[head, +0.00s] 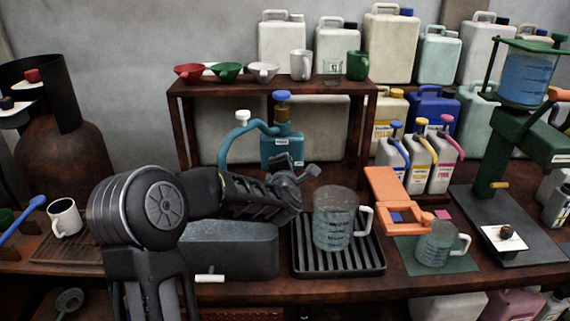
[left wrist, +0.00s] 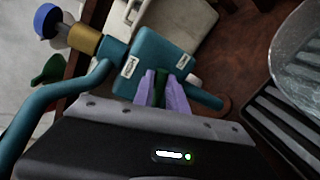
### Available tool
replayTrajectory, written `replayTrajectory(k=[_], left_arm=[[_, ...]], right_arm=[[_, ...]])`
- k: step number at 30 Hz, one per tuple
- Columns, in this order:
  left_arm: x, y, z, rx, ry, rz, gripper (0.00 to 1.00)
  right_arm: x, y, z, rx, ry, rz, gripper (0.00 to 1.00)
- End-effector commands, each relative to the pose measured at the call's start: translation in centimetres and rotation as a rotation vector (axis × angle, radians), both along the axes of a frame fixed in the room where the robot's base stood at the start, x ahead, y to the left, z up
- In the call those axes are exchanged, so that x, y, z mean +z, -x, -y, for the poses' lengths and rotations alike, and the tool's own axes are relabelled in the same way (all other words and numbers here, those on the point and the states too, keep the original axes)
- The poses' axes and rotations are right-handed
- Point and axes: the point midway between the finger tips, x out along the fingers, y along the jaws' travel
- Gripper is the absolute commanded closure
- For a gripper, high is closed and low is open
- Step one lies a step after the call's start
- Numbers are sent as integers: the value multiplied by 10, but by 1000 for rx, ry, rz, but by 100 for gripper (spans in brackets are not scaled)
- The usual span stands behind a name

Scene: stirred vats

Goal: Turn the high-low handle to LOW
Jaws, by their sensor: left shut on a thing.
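A teal dispenser (head: 283,146) with a blue top knob and a curved spout stands under the wooden shelf. In the left wrist view its teal box (left wrist: 155,62) carries two small white labels, too small to read for sure. A dark green handle (left wrist: 161,82) sticks out from the box between the labels. My left gripper (head: 301,176) reaches the dispenser's front. Its purple fingers (left wrist: 160,94) are shut on the green handle, covering part of it. In the head view my gripper hides the handle. My right gripper is not in view.
A clear jug (head: 334,222) stands on a black ribbed tray (head: 340,270) right of my left gripper. A dark grey block (head: 232,252) lies below my forearm. An orange stand (head: 385,190) and a smaller jug (head: 437,245) are further right. The shelf (head: 272,89) overhangs behind.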

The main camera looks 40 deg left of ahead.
Motion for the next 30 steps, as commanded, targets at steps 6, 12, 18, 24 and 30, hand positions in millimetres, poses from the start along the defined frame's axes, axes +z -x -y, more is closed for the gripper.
replayTrajectory(k=[6,12,18,24,30], left_arm=[[-1,-2,3,-5,-139,-106,100],[-3,-1,2,-1,-223,-171,100],[-4,-1,2,-2,-263,-201,100],[-4,-1,1,-1,-270,-207,100],[-4,-1,1,-1,-270,-207,100]], right_arm=[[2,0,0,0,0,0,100],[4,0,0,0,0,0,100],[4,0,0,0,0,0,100],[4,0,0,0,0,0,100],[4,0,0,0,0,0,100]])
